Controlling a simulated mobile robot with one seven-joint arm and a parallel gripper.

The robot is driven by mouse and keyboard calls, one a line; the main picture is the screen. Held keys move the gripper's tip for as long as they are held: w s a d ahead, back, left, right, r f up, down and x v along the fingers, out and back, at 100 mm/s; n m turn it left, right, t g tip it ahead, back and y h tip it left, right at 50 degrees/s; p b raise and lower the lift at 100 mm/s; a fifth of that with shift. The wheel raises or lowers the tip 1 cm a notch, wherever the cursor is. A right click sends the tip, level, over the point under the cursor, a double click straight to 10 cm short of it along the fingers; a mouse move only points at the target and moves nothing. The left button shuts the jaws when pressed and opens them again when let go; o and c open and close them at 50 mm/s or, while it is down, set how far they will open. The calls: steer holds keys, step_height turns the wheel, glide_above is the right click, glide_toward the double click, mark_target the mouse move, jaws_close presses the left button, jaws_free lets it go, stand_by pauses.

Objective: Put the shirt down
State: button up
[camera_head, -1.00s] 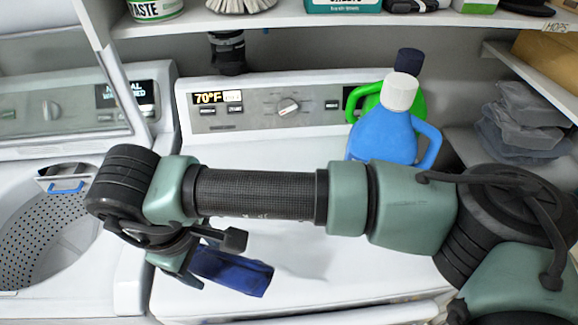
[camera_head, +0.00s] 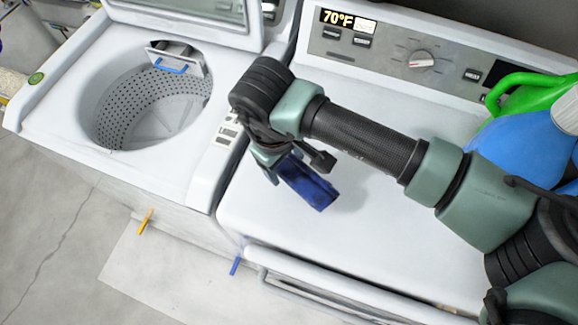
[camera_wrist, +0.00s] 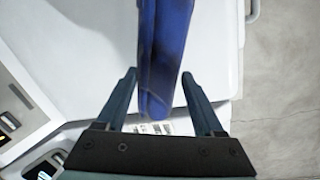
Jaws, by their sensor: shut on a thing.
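The shirt (camera_head: 310,187) is a dark blue folded bundle. My gripper (camera_head: 288,170) is shut on it and holds it over the white top of the dryer (camera_head: 400,225), near its left side. In the wrist view the shirt (camera_wrist: 167,45) lies between the two fingers of my gripper (camera_wrist: 159,77) and extends away past their tips. The exact contact with the fingers is hard to make out. A soft shadow shows on the white top beside the shirt in the head view.
Left of the dryer stands an open washer with a perforated drum (camera_head: 150,105). A blue jug (camera_head: 520,145) and a green jug (camera_head: 530,95) stand at the right on the dryer. An orange clothespin (camera_head: 145,222) and a blue clothespin (camera_head: 236,265) show below the machines' front edges.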

mark_target(286, 173)
steer(key=shift+f+p, duration=0.4)
steer(key=shift+f, duration=1.85)
steer(key=shift+f, duration=0.15)
steer(key=o, duration=1.5)
steer(key=shift+r, duration=0.5)
steer(key=r, duration=0.3)
steer(key=s+r+b, duration=0.1)
steer(key=r, duration=0.3)
steer(key=a+r, duration=0.1)
steer(key=r, duration=0.3)
steer(key=shift+s+a+r+b, duration=0.1)
steer(key=shift+s+r+b, duration=0.1)
steer(key=shift+b, duration=0.2)
steer(key=shift+f, duration=0.1)
